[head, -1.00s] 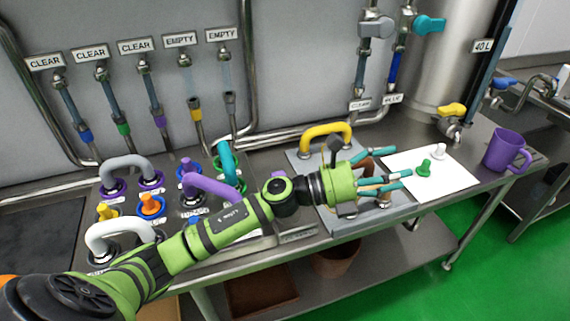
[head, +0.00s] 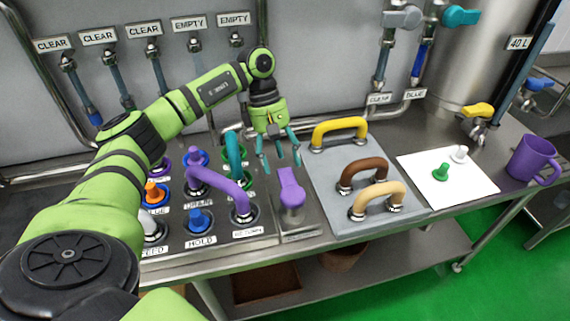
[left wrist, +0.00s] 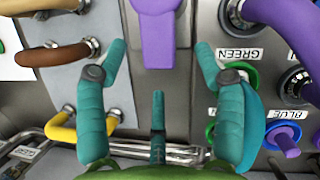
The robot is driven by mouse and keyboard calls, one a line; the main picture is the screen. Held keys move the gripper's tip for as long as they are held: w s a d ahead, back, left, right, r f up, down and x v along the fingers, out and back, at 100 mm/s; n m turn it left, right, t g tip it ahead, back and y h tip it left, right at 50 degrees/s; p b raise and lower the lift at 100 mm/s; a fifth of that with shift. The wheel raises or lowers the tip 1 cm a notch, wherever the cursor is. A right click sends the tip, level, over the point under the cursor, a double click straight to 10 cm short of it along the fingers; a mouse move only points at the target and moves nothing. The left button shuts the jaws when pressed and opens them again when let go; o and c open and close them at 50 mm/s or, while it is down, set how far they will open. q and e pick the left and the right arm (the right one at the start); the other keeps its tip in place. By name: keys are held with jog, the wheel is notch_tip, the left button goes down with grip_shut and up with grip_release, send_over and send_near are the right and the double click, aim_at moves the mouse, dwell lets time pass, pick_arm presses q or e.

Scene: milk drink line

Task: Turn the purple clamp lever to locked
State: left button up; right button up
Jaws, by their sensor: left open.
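The purple clamp lever (head: 291,188) stands on a narrow grey metal plate, between the port panel and the handle plate. Its broad end points up and away from the front edge. A small label lies in front of it, too small to read. My left gripper (head: 280,163) points down just behind the lever, its teal fingers spread and empty. In the left wrist view the purple lever (left wrist: 158,38) lies between and beyond the open fingertips, with no contact visible. My right gripper is not in view.
Left of the lever, a purple hose (head: 222,186) arches over the port panel. To its right, a grey plate (head: 325,205) carries yellow, brown and tan handles. A white sheet (head: 465,190) with two small pegs and a purple mug (head: 530,158) are farther right.

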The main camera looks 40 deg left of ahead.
aim_at(285, 173)
pick_arm(q)
jog(key=shift+p+x, duration=0.5)
jog(key=shift+x, duration=1.25)
jog(key=shift+c, duration=0.4)
jog(key=shift+w+f, duration=0.1)
grip_shut()
